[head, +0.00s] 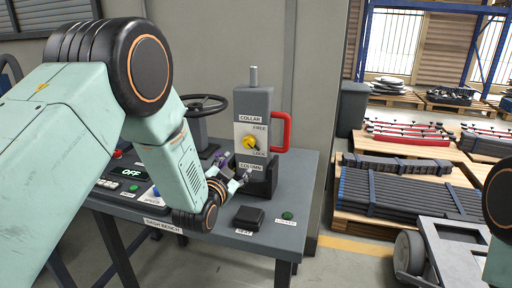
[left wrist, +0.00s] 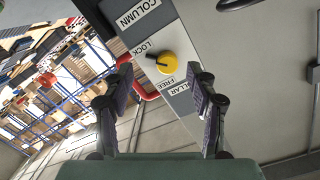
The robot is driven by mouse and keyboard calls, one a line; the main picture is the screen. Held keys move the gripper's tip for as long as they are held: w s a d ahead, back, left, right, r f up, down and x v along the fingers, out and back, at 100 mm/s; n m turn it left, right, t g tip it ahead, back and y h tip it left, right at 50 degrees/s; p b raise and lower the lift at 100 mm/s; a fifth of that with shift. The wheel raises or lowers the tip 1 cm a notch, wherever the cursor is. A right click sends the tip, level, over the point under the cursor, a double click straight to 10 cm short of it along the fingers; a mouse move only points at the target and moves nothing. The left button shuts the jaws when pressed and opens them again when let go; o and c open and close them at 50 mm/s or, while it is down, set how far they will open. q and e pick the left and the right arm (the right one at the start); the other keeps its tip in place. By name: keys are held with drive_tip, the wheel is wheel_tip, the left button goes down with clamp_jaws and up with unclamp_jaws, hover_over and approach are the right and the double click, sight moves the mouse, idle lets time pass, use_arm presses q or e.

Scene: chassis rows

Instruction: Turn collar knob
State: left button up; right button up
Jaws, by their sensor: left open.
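The collar knob (head: 250,142) is round and yellow, on the pale front plate of the grey column unit (head: 257,100), between the words FREE and LOCK. Its dark pointer is turned toward LOCK. It also shows in the left wrist view (left wrist: 168,64), beyond and between my fingertips. My left gripper (head: 232,172) is just below and left of the knob in the head view. In the left wrist view my left gripper (left wrist: 164,82) is open, with nothing between its fingers. The fingers appear apart from the knob. My right gripper is not in view.
A red handle (head: 286,132) stands out from the unit's right side. A black steering wheel (head: 203,105) is behind my left arm. Pallets of parts (head: 410,195) are at right.

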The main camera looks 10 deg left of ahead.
sight(247, 144)
use_arm(q)
drive_tip(key=shift+m+t, duration=0.5)
drive_tip(key=shift+m, duration=0.3)
drive_tip(key=w, duration=0.2)
drive_tip(key=w+r, duration=0.1)
drive_tip(key=w, duration=0.1)
drive_tip(key=w+r, duration=0.1)
drive_tip(key=w, duration=0.2)
drive_tip(key=shift+d+r, duration=0.1)
drive_tip(key=shift+d, duration=0.2)
drive_tip(key=shift+w+b, duration=0.35)
drive_tip(key=shift+w, duration=0.55)
drive_tip(key=shift+d, duration=0.1)
drive_tip(key=c, duration=1.2)
drive_tip(key=shift+o, duration=0.2)
